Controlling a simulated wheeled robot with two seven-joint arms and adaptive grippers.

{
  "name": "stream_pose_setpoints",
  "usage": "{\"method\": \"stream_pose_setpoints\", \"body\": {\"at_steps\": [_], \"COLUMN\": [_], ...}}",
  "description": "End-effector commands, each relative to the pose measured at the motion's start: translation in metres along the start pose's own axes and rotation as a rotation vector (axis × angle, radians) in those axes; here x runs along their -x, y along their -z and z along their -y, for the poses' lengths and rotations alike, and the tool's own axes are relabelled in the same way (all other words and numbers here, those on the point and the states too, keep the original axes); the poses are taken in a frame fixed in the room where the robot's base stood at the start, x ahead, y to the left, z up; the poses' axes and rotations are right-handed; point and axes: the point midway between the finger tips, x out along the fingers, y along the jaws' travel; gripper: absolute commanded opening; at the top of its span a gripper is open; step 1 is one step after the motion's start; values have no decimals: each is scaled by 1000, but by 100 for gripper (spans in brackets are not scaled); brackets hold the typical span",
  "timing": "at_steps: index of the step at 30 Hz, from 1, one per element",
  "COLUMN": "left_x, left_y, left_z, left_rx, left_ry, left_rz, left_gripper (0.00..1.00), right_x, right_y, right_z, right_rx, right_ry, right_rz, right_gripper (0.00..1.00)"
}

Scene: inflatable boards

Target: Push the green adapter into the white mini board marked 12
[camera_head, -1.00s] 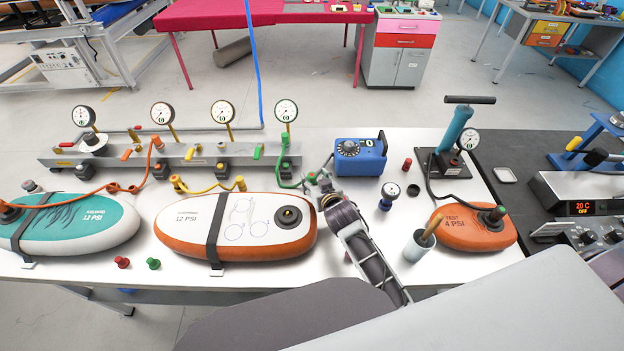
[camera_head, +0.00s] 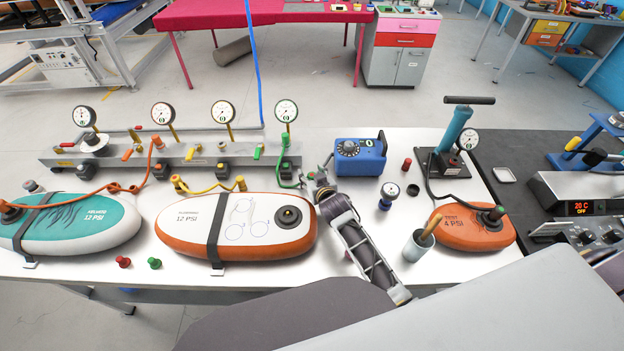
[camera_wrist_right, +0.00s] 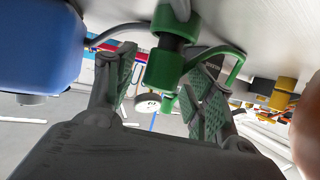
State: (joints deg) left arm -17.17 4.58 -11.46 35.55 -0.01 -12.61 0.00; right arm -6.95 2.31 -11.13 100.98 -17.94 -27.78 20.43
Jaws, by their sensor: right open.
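The white mini board marked 12 PSI (camera_head: 185,212), with an orange side and a dark strap, lies on the table. Its dark round valve (camera_head: 289,216) is at its right end. My right gripper (camera_head: 318,178) is at the adapter, beyond the board's right end. In the wrist view, the right gripper (camera_wrist_right: 163,80) is open, its green-padded fingers on either side of the adapter with gaps visible. My left gripper is not in view.
A blue box with a dial (camera_head: 360,157) stands just right of my gripper. A metal manifold (camera_head: 205,155) with gauges runs behind the boards. A teal board (camera_head: 100,235) lies left; an orange board (camera_head: 462,234) and a cup (camera_head: 418,245) lie right. Red and green plugs sit in front.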

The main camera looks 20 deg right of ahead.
Motion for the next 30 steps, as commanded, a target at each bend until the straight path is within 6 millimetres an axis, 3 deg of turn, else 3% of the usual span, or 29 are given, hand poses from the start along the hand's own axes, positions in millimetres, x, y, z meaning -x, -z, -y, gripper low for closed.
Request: {"method": "stream_pose_setpoints", "body": {"at_steps": [5,17,30], "left_x": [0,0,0], "left_y": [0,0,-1], "left_z": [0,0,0], "left_rx": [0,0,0], "left_ry": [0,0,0], "left_rz": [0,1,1], "left_gripper": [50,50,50], "right_x": [0,0,3], "right_y": [0,0,8], "right_z": [0,0,0], "right_rx": [0,0,-1], "right_ry": [0,0,0], "right_rz": [0,0,-2], "right_gripper": [54,3,3]}}
